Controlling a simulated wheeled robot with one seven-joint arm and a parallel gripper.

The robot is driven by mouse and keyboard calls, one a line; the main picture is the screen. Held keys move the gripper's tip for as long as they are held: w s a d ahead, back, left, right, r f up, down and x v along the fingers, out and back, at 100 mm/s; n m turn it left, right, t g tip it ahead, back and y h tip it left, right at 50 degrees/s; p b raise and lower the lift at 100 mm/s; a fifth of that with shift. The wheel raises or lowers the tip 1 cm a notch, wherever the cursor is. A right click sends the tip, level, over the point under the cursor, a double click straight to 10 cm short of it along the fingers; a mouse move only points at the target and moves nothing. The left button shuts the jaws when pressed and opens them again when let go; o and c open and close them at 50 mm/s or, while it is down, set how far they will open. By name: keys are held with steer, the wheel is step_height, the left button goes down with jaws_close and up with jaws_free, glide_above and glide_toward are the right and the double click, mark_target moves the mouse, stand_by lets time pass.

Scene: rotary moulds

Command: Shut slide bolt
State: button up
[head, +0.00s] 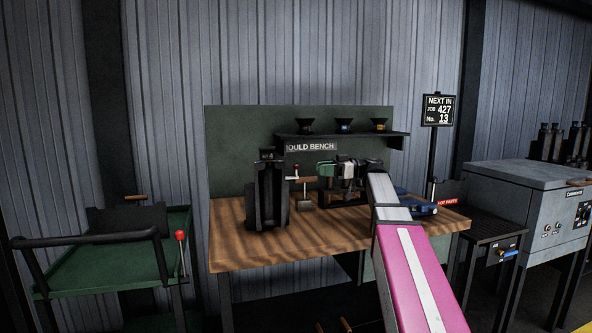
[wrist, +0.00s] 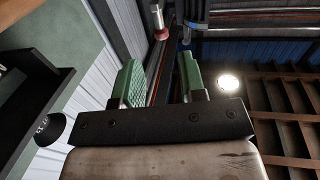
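No slide bolt can be made out for certain in either view. A tall black mould (head: 268,195) stands upright on the wooden bench (head: 300,245), left of my gripper. My gripper (head: 335,170) is above the bench, under the shelf, with my pink arm reaching in from the lower right. In the wrist view my gripper (wrist: 160,80) has its two green-padded fingers apart, with nothing held between them. The mould's fine parts are too small and dark to tell.
A dark shelf (head: 342,134) with funnels (head: 344,126) hangs behind my gripper. A blue item (head: 425,208) lies at the bench's right. A green cart (head: 75,270) is at left. The bench front is clear.

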mark_target(296, 170)
steer(key=a, duration=0.9)
steer(key=shift+s+a, duration=0.3)
steer(key=shift+s, duration=0.1)
steer(key=shift+c, duration=0.4)
